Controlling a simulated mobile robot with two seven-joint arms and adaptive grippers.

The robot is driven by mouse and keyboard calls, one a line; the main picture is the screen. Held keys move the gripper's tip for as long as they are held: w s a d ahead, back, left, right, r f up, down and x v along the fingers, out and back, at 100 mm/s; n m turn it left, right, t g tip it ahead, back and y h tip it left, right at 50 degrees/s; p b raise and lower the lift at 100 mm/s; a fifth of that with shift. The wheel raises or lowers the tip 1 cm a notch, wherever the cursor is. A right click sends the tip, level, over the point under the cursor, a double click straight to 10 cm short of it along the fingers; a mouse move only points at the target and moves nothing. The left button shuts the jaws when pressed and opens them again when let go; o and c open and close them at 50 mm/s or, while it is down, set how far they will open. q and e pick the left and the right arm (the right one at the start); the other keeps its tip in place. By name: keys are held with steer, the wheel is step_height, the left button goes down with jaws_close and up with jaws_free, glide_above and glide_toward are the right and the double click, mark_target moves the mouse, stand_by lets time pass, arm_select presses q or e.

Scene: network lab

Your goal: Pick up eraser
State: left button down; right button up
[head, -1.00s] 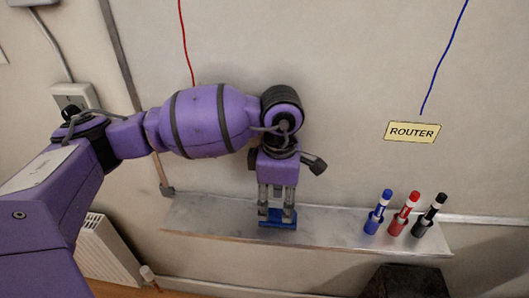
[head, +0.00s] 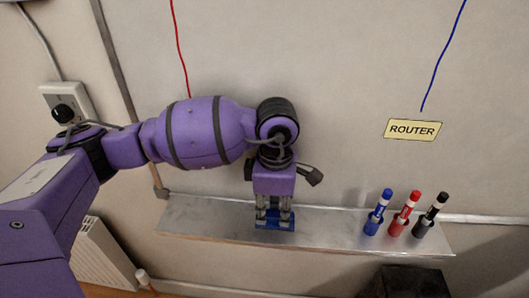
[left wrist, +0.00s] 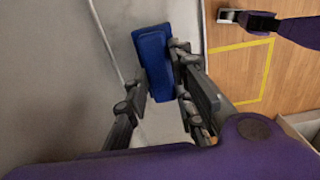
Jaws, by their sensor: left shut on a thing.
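The blue eraser (head: 275,222) is at the shelf's left half in the head view, directly below my left gripper (head: 274,214). My left gripper is shut on it. In the left wrist view the eraser (left wrist: 152,62) lies between the fingers of the left gripper (left wrist: 160,80), with its long side running away from the camera. I cannot tell whether the eraser touches the shelf.
The metal shelf (head: 325,228) runs along the wall. A ROUTER label (head: 413,129) is on the wall above. A radiator (head: 103,256) is at lower left.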

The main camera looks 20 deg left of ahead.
mark_target(274, 212)
arm_select(q)
steer(key=shift+r, duration=0.5)
step_height(274, 212, up, 2)
steer(key=shift+r, duration=0.2)
steer(key=s+d+r, duration=0.4)
steer(key=s+r, duration=0.5)
steer(key=s, duration=0.4)
steer(key=shift+s+d+r, duration=0.2)
steer(key=shift+r, duration=0.1)
steer(key=c, duration=2.2)
jaws_free()
steer(key=c, duration=0.3)
